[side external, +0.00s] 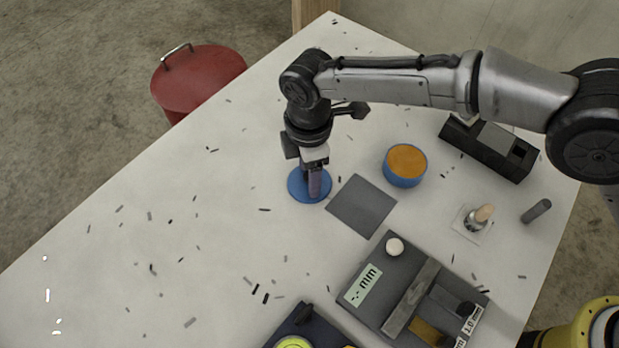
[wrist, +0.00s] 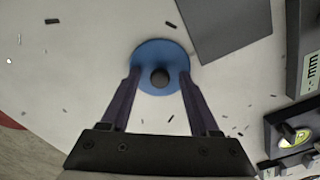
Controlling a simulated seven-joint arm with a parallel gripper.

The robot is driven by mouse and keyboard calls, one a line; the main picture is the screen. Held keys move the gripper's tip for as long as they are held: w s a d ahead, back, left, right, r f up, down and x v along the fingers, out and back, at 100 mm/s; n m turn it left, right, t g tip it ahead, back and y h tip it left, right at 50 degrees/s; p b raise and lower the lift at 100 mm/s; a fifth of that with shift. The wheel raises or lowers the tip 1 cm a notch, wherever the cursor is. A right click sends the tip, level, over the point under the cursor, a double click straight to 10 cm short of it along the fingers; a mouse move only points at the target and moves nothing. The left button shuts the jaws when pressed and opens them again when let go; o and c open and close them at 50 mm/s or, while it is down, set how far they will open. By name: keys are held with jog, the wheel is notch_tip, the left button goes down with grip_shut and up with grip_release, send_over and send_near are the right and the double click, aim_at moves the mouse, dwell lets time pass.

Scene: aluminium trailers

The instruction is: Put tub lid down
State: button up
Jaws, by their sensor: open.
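The tub lid (side external: 298,194) is a blue disc lying flat on the white table, left of a grey square mat. In the wrist view the lid (wrist: 147,52) shows a dark round knob (wrist: 159,77) at its middle. My gripper (side external: 314,190) is over the lid, pointing down. In the wrist view my gripper (wrist: 158,80) has its two fingers apart, one on each side of the knob, with gaps between. The open blue tub (side external: 404,180) with orange contents stands to the right of the lid.
The grey mat (side external: 361,206) lies right of the lid. A grey measuring device (side external: 365,309) with a display stands at the front. A black box (side external: 462,138) is at the back right. Small dark scraps litter the table; its left part is otherwise clear.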

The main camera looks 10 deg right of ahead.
grip_shut()
dwell(0.3)
jog(key=shift+r, duration=0.1)
